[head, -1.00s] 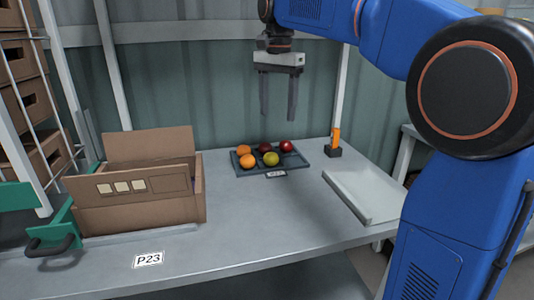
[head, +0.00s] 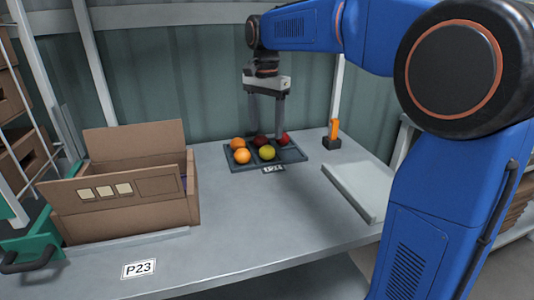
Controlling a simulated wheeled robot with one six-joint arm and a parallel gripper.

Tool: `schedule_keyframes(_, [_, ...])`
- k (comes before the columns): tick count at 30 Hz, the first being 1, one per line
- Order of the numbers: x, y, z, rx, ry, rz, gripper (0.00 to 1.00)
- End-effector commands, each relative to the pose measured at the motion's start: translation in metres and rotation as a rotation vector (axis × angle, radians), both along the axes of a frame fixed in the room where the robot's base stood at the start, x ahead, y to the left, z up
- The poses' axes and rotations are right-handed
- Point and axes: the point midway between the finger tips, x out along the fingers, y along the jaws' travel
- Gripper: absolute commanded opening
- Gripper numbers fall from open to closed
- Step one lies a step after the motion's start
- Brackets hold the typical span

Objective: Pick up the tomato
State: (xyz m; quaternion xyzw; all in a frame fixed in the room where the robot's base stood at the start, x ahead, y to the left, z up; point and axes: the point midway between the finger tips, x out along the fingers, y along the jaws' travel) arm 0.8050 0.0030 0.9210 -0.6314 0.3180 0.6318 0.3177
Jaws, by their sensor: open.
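A dark tray (head: 293,156) on the grey table holds several round fruits. Two are orange (head: 243,156), one is yellow-green (head: 267,152), and two are red: a dark red one (head: 260,141) at the back middle and a brighter red one (head: 283,139) at the back right. Which of these is the tomato I cannot tell for sure. My gripper (head: 267,136) points down over the back of the tray, open, with its fingers apart. The fingertips are low, close to the red fruits, and partly hide them. Whether they touch any fruit is unclear.
An open cardboard box (head: 120,205) stands at the left of the table (head: 240,235). A pale flat slab (head: 355,190) lies at the right, with an orange and black device (head: 333,135) behind it. The table's front middle is clear.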

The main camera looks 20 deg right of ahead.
Motion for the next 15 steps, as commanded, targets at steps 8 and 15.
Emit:
schedule_keyframes(8, [0.000, 0.000, -0.021, 0.000, 0.000, 0.000, 0.62])
schedule_keyframes(15, [-0.006, -0.002, -0.049, 0.000, 0.002, 0.000, 0.62])
